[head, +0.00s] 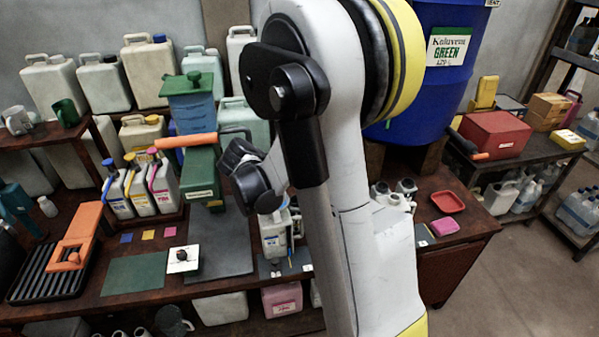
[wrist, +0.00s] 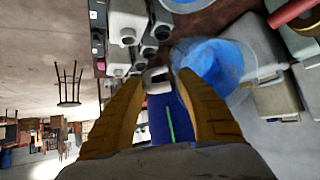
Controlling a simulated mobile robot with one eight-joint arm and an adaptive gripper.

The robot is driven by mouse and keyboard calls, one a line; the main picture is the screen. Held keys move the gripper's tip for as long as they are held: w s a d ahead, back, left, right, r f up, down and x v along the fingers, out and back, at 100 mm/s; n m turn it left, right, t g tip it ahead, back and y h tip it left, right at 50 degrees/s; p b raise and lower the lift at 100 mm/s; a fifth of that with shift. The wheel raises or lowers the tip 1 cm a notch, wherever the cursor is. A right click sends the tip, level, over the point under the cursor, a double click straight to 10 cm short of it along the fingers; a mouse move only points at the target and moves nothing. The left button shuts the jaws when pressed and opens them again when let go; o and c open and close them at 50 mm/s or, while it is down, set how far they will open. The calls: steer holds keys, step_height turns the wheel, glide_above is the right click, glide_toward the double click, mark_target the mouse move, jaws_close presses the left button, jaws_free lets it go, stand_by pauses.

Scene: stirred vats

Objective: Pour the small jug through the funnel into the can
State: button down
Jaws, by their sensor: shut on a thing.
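My gripper (wrist: 157,82) shows in the wrist view as two yellow fingers closed in on a small pale thing between their tips; I take this to be part of the small jug, but its body is unclear. In the head view my arm hides most of the grip. A clear container with blue in it (wrist: 215,62) shows beside the right finger; I cannot tell whether it is held. A pale labelled can (head: 274,238) stands on the bench just below my wrist in the head view, its top partly covered. I cannot make out the funnel.
Several labelled bottles (head: 140,192) and a green box (head: 200,178) with an orange handle stand left of my wrist. A dark mat (head: 222,250) lies mostly clear. A large blue vat (head: 425,85) rises behind my arm. A red tray (head: 447,201) lies at the right.

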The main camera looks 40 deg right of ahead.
steer(key=y+p, duration=0.1)
steer(key=y, duration=0.2)
steer(key=y+p, duration=0.2)
steer(key=y, duration=0.1)
steer(key=r+y+p, duration=0.1)
steer(key=y+p, duration=0.1)
steer(key=y, duration=0.1)
steer(key=shift+y, duration=0.3)
steer(key=shift+d+r, duration=0.15)
steer(key=shift+d, duration=0.05)
